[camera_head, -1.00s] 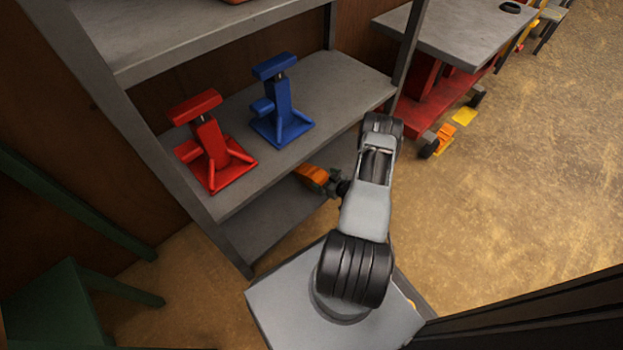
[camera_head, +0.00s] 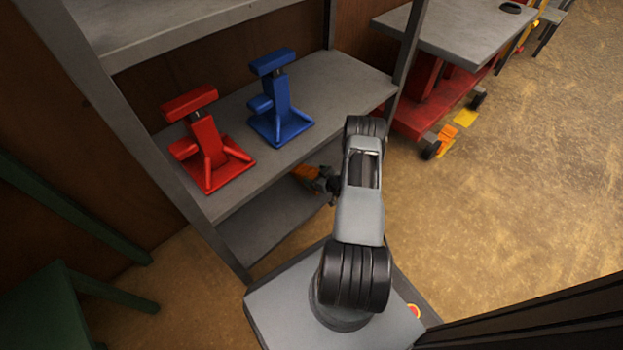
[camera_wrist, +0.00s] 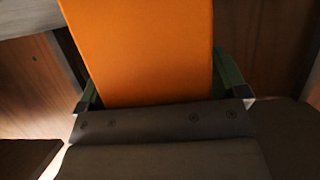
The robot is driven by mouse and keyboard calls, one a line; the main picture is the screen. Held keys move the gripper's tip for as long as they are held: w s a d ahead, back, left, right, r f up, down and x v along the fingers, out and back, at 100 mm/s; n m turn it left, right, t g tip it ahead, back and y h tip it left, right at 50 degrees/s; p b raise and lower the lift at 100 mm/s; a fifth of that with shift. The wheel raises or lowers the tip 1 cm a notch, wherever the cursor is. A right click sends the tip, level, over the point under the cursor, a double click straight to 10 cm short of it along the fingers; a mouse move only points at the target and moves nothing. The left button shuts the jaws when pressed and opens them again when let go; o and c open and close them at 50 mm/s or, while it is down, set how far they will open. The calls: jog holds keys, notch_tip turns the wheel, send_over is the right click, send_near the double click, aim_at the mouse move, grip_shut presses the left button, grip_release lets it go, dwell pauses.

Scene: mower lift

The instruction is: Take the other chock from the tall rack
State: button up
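An orange chock (camera_head: 307,175) shows at the lower shelf of the tall grey rack (camera_head: 345,75), partly hidden by the shelf above and by my gripper (camera_head: 326,182). In the wrist view the orange chock (camera_wrist: 150,50) fills the space between the two green fingers of my gripper (camera_wrist: 160,88). One finger stands at each side of the chock, close against its edges. No clear gap shows, and I cannot tell whether the fingers press on it.
A red jack stand (camera_head: 208,150) and a blue jack stand (camera_head: 280,110) stand on the shelf above. A red lift table (camera_head: 440,95) with a grey top is at the right, with another orange block (camera_head: 446,135) by its wheel. Open floor lies to the right.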

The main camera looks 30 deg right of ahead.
jog(key=shift+r, duration=0.1)
jog(key=c, duration=1.2)
